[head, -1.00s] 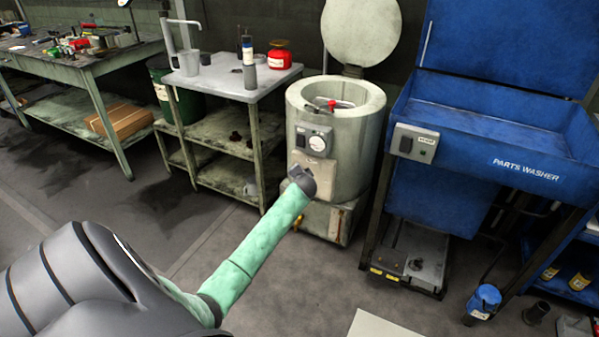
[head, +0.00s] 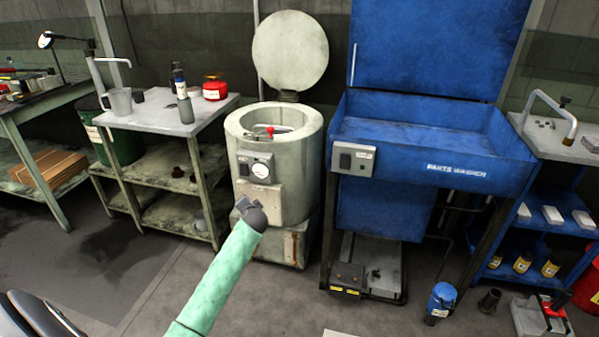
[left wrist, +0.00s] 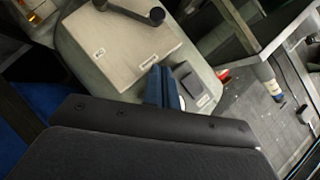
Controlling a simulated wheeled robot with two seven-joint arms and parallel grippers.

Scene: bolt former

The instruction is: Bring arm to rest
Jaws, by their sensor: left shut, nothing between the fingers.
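My left arm, in a green sleeve, reaches up from the bottom of the head view. It ends in a dark left gripper (head: 250,212) that shows in front of the lower front panel of the round pale machine (head: 313,150). In the left wrist view the blue fingers (left wrist: 160,88) are together, with nothing between them. A beige panel (left wrist: 118,48) and a dark switch (left wrist: 187,82) of equipment lie beyond the fingers. Whether the gripper touches the machine cannot be told. My right gripper is not in view.
The machine's round lid (head: 290,50) stands open. A blue parts washer (head: 430,155) stands to its right, and a metal shelf table (head: 165,118) to its left. A blue canister (head: 441,302) stands on the floor at the right. Open floor (head: 170,290) lies left of the arm.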

